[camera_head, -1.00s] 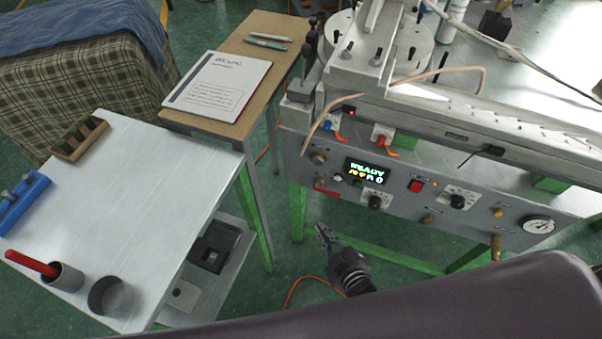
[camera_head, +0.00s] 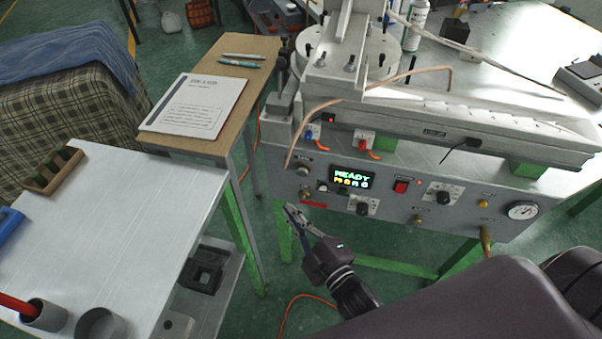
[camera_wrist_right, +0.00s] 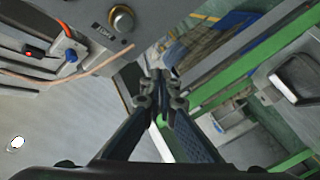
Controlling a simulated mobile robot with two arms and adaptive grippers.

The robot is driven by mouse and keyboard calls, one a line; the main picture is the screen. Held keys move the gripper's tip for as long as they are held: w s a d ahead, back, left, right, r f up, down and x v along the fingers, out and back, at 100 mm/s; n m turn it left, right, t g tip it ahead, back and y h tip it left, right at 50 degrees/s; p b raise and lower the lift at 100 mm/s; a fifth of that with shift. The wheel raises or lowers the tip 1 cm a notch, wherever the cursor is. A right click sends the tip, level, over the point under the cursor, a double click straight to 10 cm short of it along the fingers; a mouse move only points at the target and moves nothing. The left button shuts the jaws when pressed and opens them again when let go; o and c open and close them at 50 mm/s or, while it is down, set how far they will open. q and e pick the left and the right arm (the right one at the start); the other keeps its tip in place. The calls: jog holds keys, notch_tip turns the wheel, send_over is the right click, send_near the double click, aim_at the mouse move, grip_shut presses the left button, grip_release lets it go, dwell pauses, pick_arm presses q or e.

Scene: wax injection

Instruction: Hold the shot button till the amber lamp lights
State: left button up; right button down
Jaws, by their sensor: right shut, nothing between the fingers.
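The grey control panel (camera_head: 400,215) has a lit display (camera_head: 352,178) whose top line reads READY in green. Small controls sit left of and below the display, including a silver knob (camera_head: 303,170) and a small brass-coloured piece (camera_head: 305,194). I cannot tell which is the shot button. A small amber-coloured round piece (camera_head: 483,204) is at the panel's right; I cannot tell whether it is a lamp or lit. My right gripper (camera_head: 290,209) is shut and empty, just below the panel's left end, apart from it. Its closed fingers also show in the right wrist view (camera_wrist_right: 163,82).
A red switch (camera_head: 401,186), a black dial (camera_head: 362,208) and a gauge (camera_head: 522,210) are on the panel. A green table leg (camera_head: 283,235) stands near my right gripper. A white table (camera_head: 110,220) and wooden desk (camera_head: 245,85) are at left.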

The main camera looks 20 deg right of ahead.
jog(key=w+d, duration=0.4)
jog(key=w, duration=0.3)
jog(key=shift+d, duration=0.3)
jog(key=shift+w, duration=0.15)
dwell(1.1)
jog(key=shift+w+d, duration=0.25)
jog(key=shift+w+d, duration=0.3)
jog(key=shift+w, duration=0.15)
dwell(3.0)
jog(key=shift+s, duration=0.1)
dwell(0.4)
jog(key=shift+s+a+p, duration=0.3)
jog(key=shift+s+a, duration=0.25)
jog(key=shift+s, duration=0.15)
jog(key=shift+s+a+p, duration=0.1)
jog(key=shift+s+a, duration=0.35)
jog(key=shift+s, duration=0.25)
jog(key=shift+s+a+p, duration=0.1)
jog(key=shift+s+a, duration=0.35)
jog(key=shift+s, duration=0.25)
jog(key=shift+s+a+p, duration=0.1)
jog(key=shift+s+a, duration=0.35)
jog(key=shift+s, duration=0.25)
